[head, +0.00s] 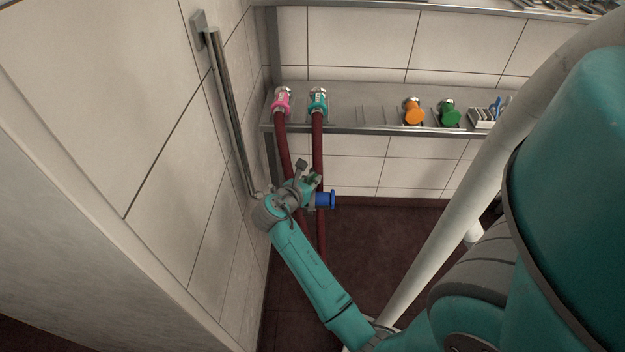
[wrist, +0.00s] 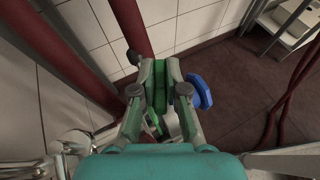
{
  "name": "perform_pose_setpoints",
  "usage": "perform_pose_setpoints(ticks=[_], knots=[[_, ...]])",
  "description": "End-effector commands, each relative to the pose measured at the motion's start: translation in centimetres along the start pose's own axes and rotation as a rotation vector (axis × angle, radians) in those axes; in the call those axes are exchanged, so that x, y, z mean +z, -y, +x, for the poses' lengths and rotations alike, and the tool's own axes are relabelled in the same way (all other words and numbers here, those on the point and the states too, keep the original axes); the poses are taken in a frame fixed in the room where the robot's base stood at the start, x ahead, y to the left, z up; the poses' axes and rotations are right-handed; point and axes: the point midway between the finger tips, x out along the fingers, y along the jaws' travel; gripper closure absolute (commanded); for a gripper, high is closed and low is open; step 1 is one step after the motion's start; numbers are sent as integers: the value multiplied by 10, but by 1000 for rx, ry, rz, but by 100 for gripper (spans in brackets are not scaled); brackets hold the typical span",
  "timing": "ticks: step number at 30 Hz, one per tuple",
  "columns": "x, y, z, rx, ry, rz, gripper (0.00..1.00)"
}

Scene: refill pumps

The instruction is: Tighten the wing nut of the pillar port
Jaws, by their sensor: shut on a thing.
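My gripper (wrist: 160,75) is low down in front of the wall, shut, with its green-padded fingers close together. In the head view my gripper (head: 312,181) is beside the dark red hoses. The wing nut is hidden between the fingers, so its angle cannot be told. A blue round cap or knob (wrist: 200,92) shows just right of the fingers, and it also shows in the head view (head: 326,200). The pillar port's body is mostly covered by my gripper and arm. A pale part, unclear, shows between the finger links.
Dark red hoses (head: 318,150) hang from pink (head: 281,102) and teal (head: 318,100) couplings on the steel shelf (head: 365,118). Orange (head: 412,112) and green (head: 449,113) caps stand farther right. A metal rail (head: 232,110) runs down the left wall, close to my wrist.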

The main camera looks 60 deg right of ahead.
Motion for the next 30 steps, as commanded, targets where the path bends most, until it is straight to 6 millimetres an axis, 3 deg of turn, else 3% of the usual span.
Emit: perform_pose_setpoints(ticks=[21, 30], knots=[[1, -1, 0, -462, 0, 194, 100], [0, -1, 0, -579, 1, 244, 100]])
